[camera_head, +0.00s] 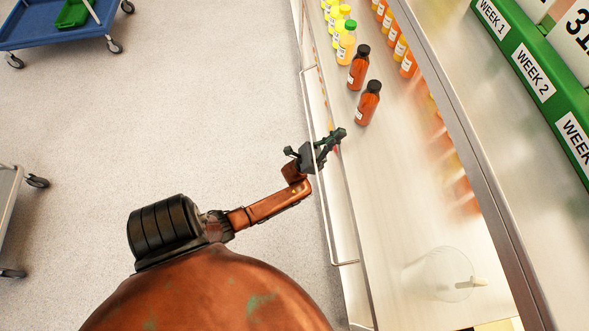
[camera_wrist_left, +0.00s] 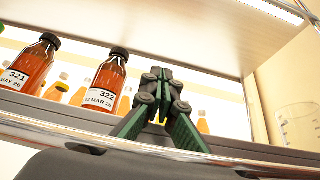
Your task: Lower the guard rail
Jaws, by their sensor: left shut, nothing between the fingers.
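The guard rail (camera_head: 332,222) is a thin pale metal bar along the shelf's front edge, its bent end showing near the bottom. My left gripper (camera_head: 341,134) is at the rail, its fingertips pointing toward the shelf. In the head view the rail's line crosses the gripper's body; I cannot tell whether they touch. In the left wrist view the shut, empty fingers (camera_wrist_left: 160,75) point up past a shiny bar (camera_wrist_left: 55,133) along the shelf front. My right gripper is not in view.
Two dark-capped red bottles (camera_head: 368,103) stand near the fingertips, with rows of yellow and orange bottles beyond. A clear jug (camera_head: 427,276) stands on the lower part of the shelf (camera_head: 390,200). A blue cart (camera_head: 70,30) is at upper left. Open floor lies left of the shelf.

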